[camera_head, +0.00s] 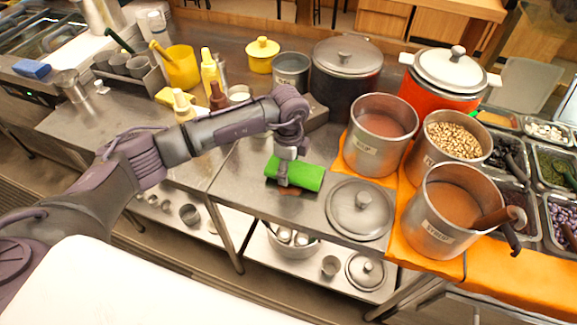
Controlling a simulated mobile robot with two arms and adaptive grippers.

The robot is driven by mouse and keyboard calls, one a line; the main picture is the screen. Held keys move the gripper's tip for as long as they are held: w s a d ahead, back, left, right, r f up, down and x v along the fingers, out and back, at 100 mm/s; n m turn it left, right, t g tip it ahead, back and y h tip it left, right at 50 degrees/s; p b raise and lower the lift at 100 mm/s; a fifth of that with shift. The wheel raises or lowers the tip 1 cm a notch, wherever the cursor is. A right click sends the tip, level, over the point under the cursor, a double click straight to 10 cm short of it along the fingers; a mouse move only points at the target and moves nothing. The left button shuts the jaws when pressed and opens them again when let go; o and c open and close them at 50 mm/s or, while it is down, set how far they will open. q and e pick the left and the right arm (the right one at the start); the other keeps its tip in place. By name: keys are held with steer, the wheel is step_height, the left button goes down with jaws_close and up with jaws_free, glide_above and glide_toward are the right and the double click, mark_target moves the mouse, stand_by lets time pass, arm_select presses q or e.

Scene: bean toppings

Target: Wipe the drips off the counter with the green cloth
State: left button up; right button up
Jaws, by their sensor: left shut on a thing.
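The green cloth (311,178) is on the steel counter (241,166), left of a round pot lid. My left gripper (284,182) reaches down from above and is shut on the cloth near its left part. A reddish-brown patch of drips (290,191) shows at the cloth's front edge, partly hidden by the cloth and gripper. Whether the cloth is pressed on the counter or slightly above it is hard to tell. My right gripper does not show.
The steel lid (359,209) lies close to the cloth's right. Steel pots (379,140) stand on an orange mat (407,262) further right. A dark pot (345,75) and sauce bottles (210,72) stand behind. The counter left of the cloth is clear.

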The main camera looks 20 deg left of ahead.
mark_target(282, 191)
arm_select(q)
steer(key=shift+f+b, duration=0.35)
steer(key=shift+f, duration=0.2)
stand_by(0.5)
steer(key=shift+s+r+p, duration=0.15)
steer(key=shift+s+p, duration=0.75)
steer(key=shift+s, duration=0.15)
steer(key=shift+s+a+p, duration=0.1)
steer(key=shift+s+p, duration=0.8)
steer(key=shift+s, duration=0.6)
